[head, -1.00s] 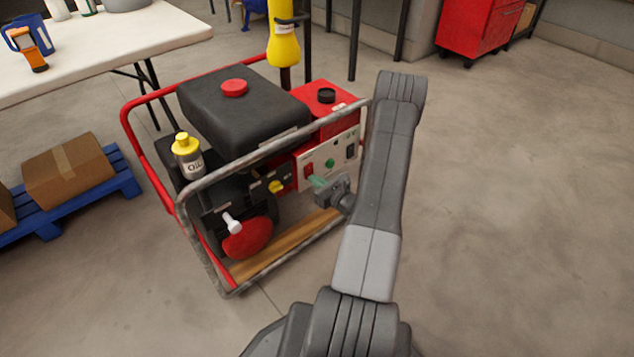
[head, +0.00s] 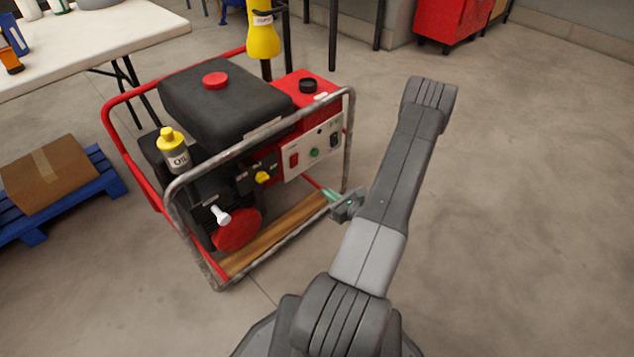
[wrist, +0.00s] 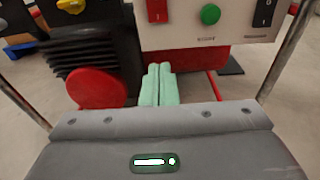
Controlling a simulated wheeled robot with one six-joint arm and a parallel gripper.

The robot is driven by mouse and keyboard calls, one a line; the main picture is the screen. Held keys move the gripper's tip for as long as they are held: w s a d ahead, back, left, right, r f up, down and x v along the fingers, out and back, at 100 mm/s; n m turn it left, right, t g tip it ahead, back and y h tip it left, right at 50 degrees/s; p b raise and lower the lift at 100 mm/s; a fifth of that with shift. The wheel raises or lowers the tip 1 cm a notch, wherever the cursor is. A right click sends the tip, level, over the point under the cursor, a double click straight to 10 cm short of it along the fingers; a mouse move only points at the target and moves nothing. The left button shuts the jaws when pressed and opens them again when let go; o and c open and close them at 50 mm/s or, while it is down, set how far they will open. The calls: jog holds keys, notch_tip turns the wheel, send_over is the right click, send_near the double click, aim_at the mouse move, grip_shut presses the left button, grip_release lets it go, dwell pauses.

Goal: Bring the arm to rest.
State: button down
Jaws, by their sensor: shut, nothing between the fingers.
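My gripper (head: 331,194) is at the right end of the generator's frame in the head view, partly hidden behind my forearm. Its pale green fingers are together and empty; they also show in the wrist view (wrist: 157,84). The generator (head: 225,105) stands on the floor to the left, with a black tank, a red cap and a metal tube frame. In the wrist view its control panel (wrist: 185,20) with a red switch and a green button is beyond the fingers. I cannot tell whether the fingertips are inside the frame.
A yellow-capped oil bottle (head: 173,150) sits on the generator's left side. A white table (head: 100,40) stands behind left, and a box on a blue pallet (head: 108,178) is at the left. A red cabinet (head: 450,22) is at the back. The floor on the right is clear.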

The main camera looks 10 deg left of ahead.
jog(key=shift+s+d+f, duration=0.15)
jog(key=shift+s+d, duration=0.3)
jog(key=shift+d, duration=0.1)
jog(key=shift+a, duration=0.1)
